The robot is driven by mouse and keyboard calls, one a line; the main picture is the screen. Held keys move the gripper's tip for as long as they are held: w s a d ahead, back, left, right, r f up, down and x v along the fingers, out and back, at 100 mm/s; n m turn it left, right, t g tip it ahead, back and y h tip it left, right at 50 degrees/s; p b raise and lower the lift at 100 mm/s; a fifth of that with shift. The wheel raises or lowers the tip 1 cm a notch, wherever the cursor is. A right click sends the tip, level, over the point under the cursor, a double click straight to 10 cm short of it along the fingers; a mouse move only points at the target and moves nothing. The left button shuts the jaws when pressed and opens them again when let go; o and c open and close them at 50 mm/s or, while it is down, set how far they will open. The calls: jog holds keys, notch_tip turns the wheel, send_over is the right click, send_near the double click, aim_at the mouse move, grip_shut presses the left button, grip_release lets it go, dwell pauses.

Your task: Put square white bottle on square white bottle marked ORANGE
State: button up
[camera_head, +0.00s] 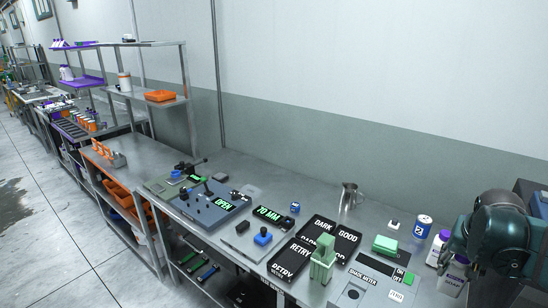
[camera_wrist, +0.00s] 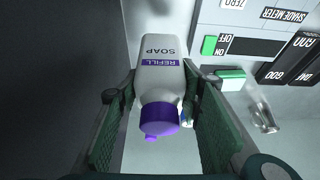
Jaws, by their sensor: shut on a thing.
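A square white bottle (camera_wrist: 162,75) with a purple cap (camera_wrist: 160,117) and a "REFILL SOAP" label is between the green-padded fingers of my gripper (camera_wrist: 160,85) in the wrist view. My gripper is shut on it. In the head view, two white bottles with purple parts stand close together at the right, a rear one (camera_head: 438,246) and a front one (camera_head: 453,279), beside my arm. The front one carries a dark label. My arm partly covers this area, and my fingers are hard to make out there. No bottle marked ORANGE can be read in either view.
The wall runs behind the bench.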

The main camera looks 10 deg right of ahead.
jog(key=shift+w+d+r+p, duration=0.25)
jog(key=shift+w+r+p, duration=0.1)
jog(key=shift+r, duration=0.1)
jog(key=w+d+r+p, duration=0.5)
jog(key=w+r+p, duration=0.1)
jog(key=w+r, duration=0.1)
jog(key=w+d+r+p, duration=0.6)
jog(key=w+r+p, duration=0.1)
jog(key=w, duration=0.2)
jog(key=shift+w, duration=0.2)
jog(key=shift+a+f, duration=0.1)
jog(key=shift+f, duration=2.8)
jog(key=shift+f+b, duration=0.3)
jog(key=shift+f, duration=1.8)
jog(key=shift+f, duration=0.1)
